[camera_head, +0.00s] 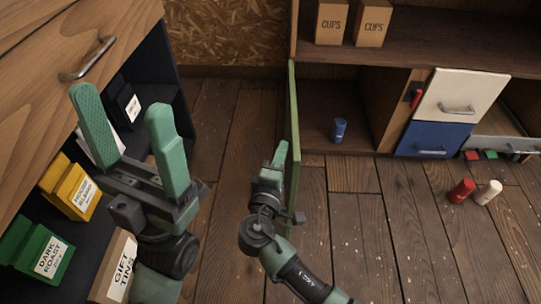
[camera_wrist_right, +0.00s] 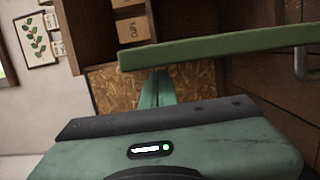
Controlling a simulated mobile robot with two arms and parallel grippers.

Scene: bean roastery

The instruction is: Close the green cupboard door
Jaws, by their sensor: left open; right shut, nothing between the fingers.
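The green cupboard door (camera_head: 294,140) stands wide open in the head view, seen nearly edge-on at the left side of the cupboard opening. In the right wrist view the door (camera_wrist_right: 220,45) crosses above my gripper, with a metal handle (camera_wrist_right: 302,62) at its right. My right gripper (camera_head: 281,153) is shut and empty, close beside the left face of the door; I cannot tell whether it touches. Its fingers also show in the right wrist view (camera_wrist_right: 157,88). My left gripper (camera_head: 122,120) is open and empty, raised at the left, well apart from the door.
The open cupboard holds a blue cup-like item (camera_head: 339,130). Cup boxes (camera_head: 331,22) stand above. A white drawer (camera_head: 459,97) and blue drawer (camera_head: 432,139) are at the right. Red (camera_head: 461,191) and white (camera_head: 488,192) cylinders are on the floor. A wooden counter (camera_head: 60,70) with shelves is left.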

